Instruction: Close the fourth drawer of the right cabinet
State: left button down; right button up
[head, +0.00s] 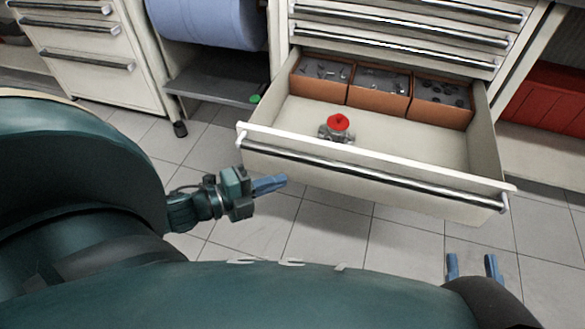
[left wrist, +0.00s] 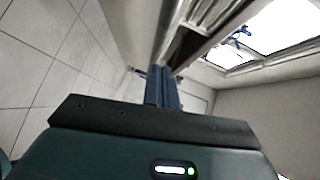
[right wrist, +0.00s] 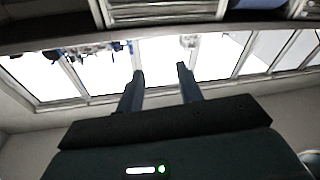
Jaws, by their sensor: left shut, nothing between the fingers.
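The open drawer (head: 376,178) of the right cabinet (head: 400,30) is pulled far out, with a long metal handle bar (head: 370,172) on its front. Inside are orange-brown bins (head: 380,100) of small parts at the back and a grey part with a red top (head: 338,124). My left gripper (head: 284,184) is shut and empty, just below and in front of the drawer's left front corner. In the left wrist view its fingers (left wrist: 163,88) are together. My right gripper (head: 473,268) is open and empty, in front of and below the drawer's right end; its fingers (right wrist: 160,75) are apart in the right wrist view.
Shut drawers (head: 400,40) lie above the open one. A left cabinet (head: 85,50) stands on a caster, with a blue roll (head: 210,18) and grey shelf (head: 215,85) between. Red boxes (head: 550,100) are at the right. The tiled floor (head: 330,230) in front is clear.

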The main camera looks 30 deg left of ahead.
aim_at(307, 162)
pick_arm(q)
jog(key=w, duration=0.1)
jog(key=w+b, duration=0.1)
jog(key=w, duration=0.1)
jog(key=w+f, duration=0.1)
jog(key=w, duration=0.1)
jog(key=shift+w+d+f+b, duration=0.1)
jog(key=shift+d+b, duration=0.2)
jog(key=shift+b, duration=0.1)
jog(key=shift+w+a, duration=0.15)
jog(key=shift+w, duration=0.4)
pick_arm(e)
jog(key=shift+w+a+m, duration=0.15)
jog(key=shift+w+m, duration=0.05)
jog(key=shift+m, duration=0.1)
pick_arm(q)
jog(key=shift+w, duration=0.1)
pick_arm(e)
jog(key=shift+r, duration=0.1)
